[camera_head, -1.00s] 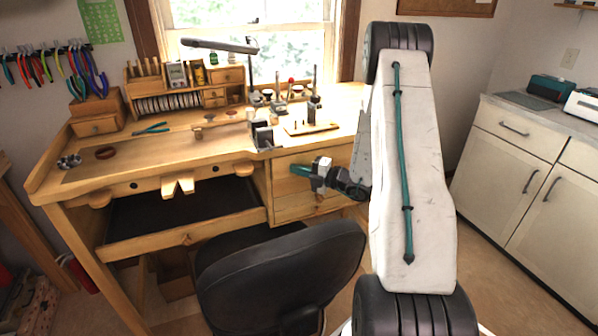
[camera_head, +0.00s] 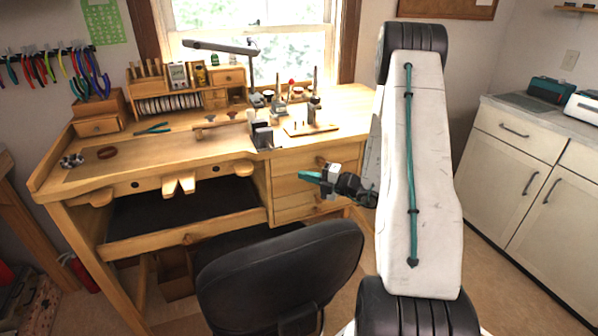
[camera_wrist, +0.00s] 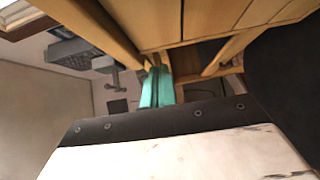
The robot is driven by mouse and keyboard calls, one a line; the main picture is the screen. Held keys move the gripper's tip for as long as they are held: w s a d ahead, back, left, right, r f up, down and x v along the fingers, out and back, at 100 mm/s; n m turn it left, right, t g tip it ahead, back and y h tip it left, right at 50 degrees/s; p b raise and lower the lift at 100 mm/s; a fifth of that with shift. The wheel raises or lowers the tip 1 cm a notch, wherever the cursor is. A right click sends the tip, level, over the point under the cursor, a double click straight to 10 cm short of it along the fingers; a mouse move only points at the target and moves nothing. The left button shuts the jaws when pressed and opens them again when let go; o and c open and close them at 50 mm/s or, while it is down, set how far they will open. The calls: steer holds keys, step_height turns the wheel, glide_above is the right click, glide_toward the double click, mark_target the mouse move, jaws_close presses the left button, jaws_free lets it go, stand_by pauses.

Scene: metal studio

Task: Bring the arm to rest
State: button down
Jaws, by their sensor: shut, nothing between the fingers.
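My gripper (camera_head: 311,177) is in front of the drawers on the right side of the wooden workbench, with its teal fingers pointing left. It is above and behind the black chair's backrest as seen in the head view. In the wrist view the two teal fingers (camera_wrist: 157,88) lie side by side, closed together with nothing between them. My white arm link with a teal cable stands upright at the right of the head view and hides part of the room behind it.
The wooden workbench (camera_head: 100,171) carries tools and small drawers. The black chair (camera_head: 280,272) stands close in front of it. White cabinets (camera_head: 515,170) stand at the right. Pliers (camera_head: 80,70) hang on the left wall. Some floor (camera_head: 490,280) is clear at lower right.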

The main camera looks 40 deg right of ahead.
steer(key=v, duration=0.7)
steer(key=shift+s+d, duration=0.15)
steer(key=shift+d, duration=0.1)
steer(key=s+a+r+n+g+y, duration=0.25)
steer(key=a+r+n+g, duration=0.45)
steer(key=a+n, duration=0.45)
steer(key=s+a+r+n+g+y, duration=0.25)
steer(key=a+r+n+g, duration=0.35)
steer(key=a+r+n, duration=0.45)
steer(key=s+a+r+n+g+h, duration=0.2)
steer(key=s+a+n+g+h, duration=0.3)
steer(key=s+a+n, duration=0.6)
steer(key=s+d+r+n+t+h, duration=0.3)
steer(key=s+n+h, duration=0.5)
steer(key=n, duration=0.7)
steer(key=shift+s+n, duration=0.3)
steer(key=shift+s, duration=0.35)
